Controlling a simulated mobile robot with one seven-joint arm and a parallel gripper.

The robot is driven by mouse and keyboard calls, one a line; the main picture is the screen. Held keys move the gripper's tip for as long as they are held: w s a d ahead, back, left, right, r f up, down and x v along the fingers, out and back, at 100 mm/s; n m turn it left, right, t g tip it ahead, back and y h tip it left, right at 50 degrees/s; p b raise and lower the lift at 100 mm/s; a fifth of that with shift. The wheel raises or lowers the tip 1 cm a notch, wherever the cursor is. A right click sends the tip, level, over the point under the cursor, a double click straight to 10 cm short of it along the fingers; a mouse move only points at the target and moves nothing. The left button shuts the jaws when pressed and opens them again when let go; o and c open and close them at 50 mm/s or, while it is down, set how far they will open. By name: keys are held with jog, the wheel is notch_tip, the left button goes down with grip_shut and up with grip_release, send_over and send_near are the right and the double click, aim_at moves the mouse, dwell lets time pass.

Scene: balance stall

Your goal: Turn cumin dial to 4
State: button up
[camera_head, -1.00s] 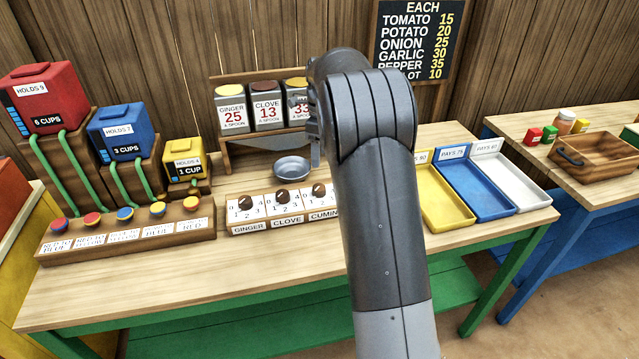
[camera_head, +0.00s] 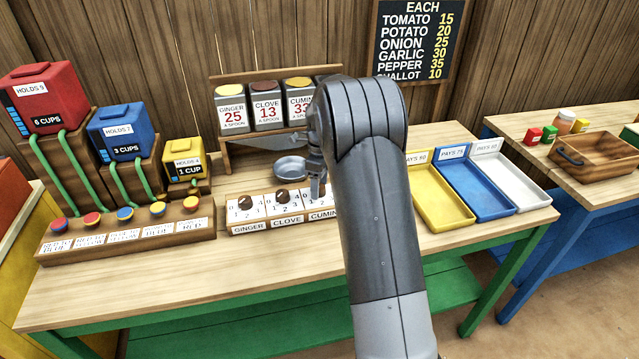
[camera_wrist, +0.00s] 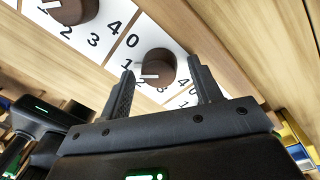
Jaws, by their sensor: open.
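The cumin dial, a dark brown round knob (camera_wrist: 158,64), sits on a white numbered plate in the wrist view. My gripper (camera_wrist: 160,78) is open, with one finger on each side of the knob; I cannot tell whether they touch it. A white mark shows on the knob's lower-left edge, with 0 and 1 to its left; other numbers are partly hidden by the fingers. In the head view my gripper (camera_head: 317,188) points down over the cumin plate and hides most of the dial. The cumin label (camera_head: 322,215) is visible below it.
The clove dial (camera_head: 282,197) and ginger dial (camera_head: 243,202) stand to the left in the same row. A metal bowl (camera_head: 290,167) sits behind them, below the spice boxes. A yellow tray (camera_head: 432,212) lies to the right.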

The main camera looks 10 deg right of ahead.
jog(key=shift+c, duration=0.2)
jog(key=c, duration=0.9)
jog(key=shift+c, duration=0.2)
